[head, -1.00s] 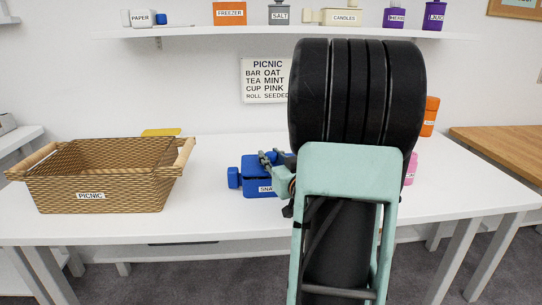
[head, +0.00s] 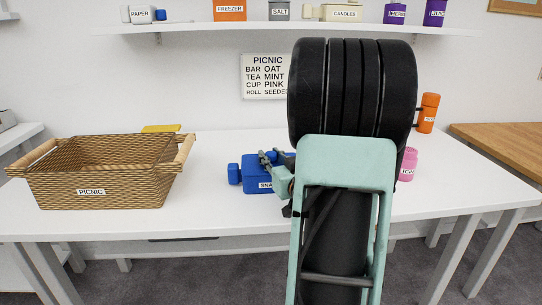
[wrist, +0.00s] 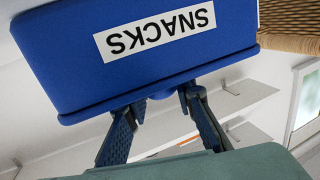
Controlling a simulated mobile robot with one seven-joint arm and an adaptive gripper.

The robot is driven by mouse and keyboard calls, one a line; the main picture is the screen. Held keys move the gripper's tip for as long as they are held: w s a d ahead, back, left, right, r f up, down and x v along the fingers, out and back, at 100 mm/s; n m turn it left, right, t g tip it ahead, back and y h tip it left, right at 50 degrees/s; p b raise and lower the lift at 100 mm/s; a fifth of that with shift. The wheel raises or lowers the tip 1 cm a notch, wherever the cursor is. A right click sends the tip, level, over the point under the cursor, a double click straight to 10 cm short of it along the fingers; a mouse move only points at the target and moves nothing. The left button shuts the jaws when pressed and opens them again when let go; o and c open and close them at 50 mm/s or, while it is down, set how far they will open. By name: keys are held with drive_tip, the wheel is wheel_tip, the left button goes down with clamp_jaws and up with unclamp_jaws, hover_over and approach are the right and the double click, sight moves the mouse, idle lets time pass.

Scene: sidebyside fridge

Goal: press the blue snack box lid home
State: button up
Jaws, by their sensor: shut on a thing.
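The blue snack box (head: 258,180) stands on the white table in the head view, right of the basket, its right part hidden by my arm. In the wrist view the box (wrist: 185,55) appears upside down with its SNACKS label. A thin blue lid rim (wrist: 150,96) runs along its top edge, and I cannot tell whether it is fully seated. My gripper (wrist: 165,100) is at the top of the box, its two fingers on either side of a blue part of the lid, shut on it. In the head view my gripper (head: 275,160) is partly hidden.
A wicker picnic basket (head: 105,178) stands at the left, with a yellow thing (head: 161,128) behind it. A pink jar (head: 408,165) and an orange bottle (head: 428,112) stand right of my arm. A shelf (head: 210,29) with several containers is above. The table's front is clear.

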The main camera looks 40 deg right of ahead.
sight(273, 159)
drive_tip(key=shift+f, duration=0.1)
drive_tip(key=o, duration=1.1)
drive_tip(key=shift+f, duration=0.1)
drive_tip(key=shift+c, duration=0.2)
drive_tip(key=v, duration=0.7)
drive_tip(key=shift+s, duration=0.35)
